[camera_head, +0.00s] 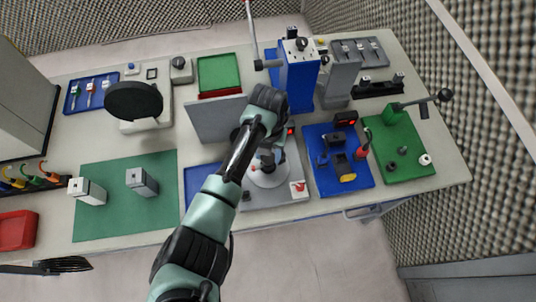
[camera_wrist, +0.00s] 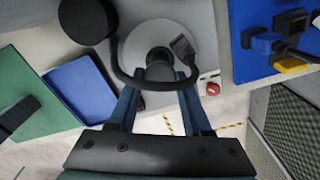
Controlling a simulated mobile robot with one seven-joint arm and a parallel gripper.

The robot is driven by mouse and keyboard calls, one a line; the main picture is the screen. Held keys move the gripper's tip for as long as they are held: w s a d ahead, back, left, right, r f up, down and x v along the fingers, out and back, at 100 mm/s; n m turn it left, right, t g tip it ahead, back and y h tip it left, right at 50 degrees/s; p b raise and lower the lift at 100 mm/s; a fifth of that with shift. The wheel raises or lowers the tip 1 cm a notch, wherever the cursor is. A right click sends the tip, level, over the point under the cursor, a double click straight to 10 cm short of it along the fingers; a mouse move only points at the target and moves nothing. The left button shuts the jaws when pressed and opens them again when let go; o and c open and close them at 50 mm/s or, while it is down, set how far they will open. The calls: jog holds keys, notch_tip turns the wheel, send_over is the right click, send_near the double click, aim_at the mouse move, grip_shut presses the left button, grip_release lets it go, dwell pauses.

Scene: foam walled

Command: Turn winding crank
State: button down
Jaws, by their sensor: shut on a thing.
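The winding crank station is a grey plate with a round pale disc (camera_head: 268,174), at the front middle of the bench. In the wrist view the disc (camera_wrist: 190,32) lies below my gripper (camera_wrist: 160,76). A dark round knob (camera_wrist: 160,58), apparently the crank's grip, sits between my two blue fingers, which are shut on it. A dark curved bar or cable passes around the fingertips. In the head view my arm hides part of the station, and my gripper (camera_head: 268,155) is over the disc.
A red button (camera_head: 298,187) is at the plate's right front corner. A blue board (camera_head: 325,180) with black and yellow parts stands to the right, then a green board (camera_head: 410,170) with a lever. A grey upright panel (camera_head: 213,120) stands behind left. A green mat (camera_head: 110,220) lies left.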

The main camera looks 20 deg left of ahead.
jog(key=shift+a+f+m+b, duration=0.1)
jog(key=shift+f+m+b, duration=0.15)
jog(key=shift+m+b, duration=1.95)
jog(key=shift+r+n+b, duration=0.3)
jog(key=shift+b, duration=1.95)
jog(key=shift+c, duration=1.7)
grip_release()
notch_tip(320, 180, up, 13)
jog(key=b, duration=0.2)
